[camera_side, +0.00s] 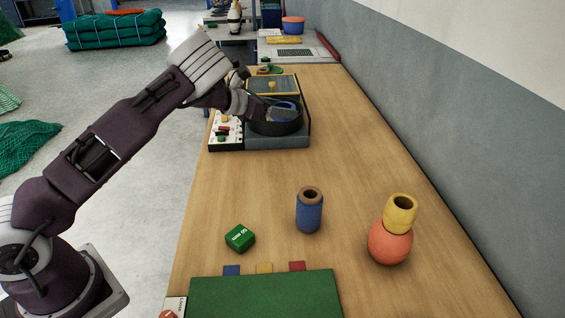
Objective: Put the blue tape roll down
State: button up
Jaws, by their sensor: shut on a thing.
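The blue tape roll (288,103) shows as a small blue ring at the dark round pan, partly hidden by my gripper. My gripper (277,112) reaches in from the left over the pan and is shut on the blue tape roll. The dark pan (275,130) sits on a grey unit (285,142) with a white control panel (224,130) on its left. I cannot tell whether the roll touches the pan floor.
A blue spool (309,214) stands upright mid-table. A green box (240,238) and green mat (265,296) lie nearer. The wooden table (350,150) is clear right of the unit.

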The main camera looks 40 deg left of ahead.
aim_at(281, 163)
notch_tip(281, 163, down, 16)
jog(key=shift+r, duration=0.15)
jog(key=o, duration=1.4)
